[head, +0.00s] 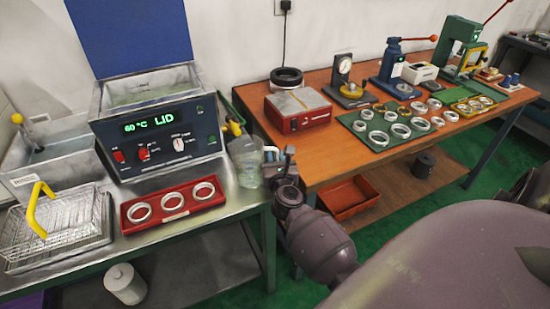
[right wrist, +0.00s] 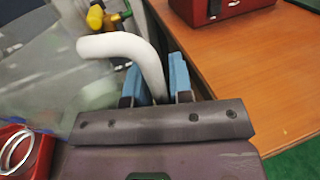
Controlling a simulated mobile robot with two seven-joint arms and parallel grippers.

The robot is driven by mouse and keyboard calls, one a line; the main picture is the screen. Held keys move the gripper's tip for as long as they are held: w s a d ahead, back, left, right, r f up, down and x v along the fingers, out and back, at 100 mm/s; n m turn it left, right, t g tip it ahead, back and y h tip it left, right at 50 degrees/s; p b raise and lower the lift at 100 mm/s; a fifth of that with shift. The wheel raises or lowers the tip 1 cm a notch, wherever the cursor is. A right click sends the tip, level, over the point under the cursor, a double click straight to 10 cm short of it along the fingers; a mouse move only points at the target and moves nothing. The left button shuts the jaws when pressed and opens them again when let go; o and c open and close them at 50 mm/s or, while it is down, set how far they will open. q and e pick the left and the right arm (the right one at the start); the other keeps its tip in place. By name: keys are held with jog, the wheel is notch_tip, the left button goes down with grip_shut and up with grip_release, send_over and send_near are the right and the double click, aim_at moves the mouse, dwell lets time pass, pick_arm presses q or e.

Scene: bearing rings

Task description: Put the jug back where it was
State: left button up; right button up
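The clear jug (head: 245,164) is at the right end of the steel bench, beside the heater bath. I cannot tell whether it rests on the bench or hangs just above it. Its white handle (right wrist: 122,46) shows large in the right wrist view, with the blurred clear body (right wrist: 60,95) to its left. My right gripper (head: 274,158) is at the handle. Its blue fingers (right wrist: 158,84) stand on either side of the handle and look closed on it. My left gripper is not in view.
The heater bath (head: 158,129) with raised blue lid stands left of the jug. A red tray of rings (head: 150,224) and a wire basket (head: 60,232) lie in front. The wooden table (head: 340,172) is close on the right, carrying a red box (head: 298,110).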

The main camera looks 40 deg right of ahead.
jog(key=shift+o, duration=1.4)
jog(key=shift+r, duration=0.15)
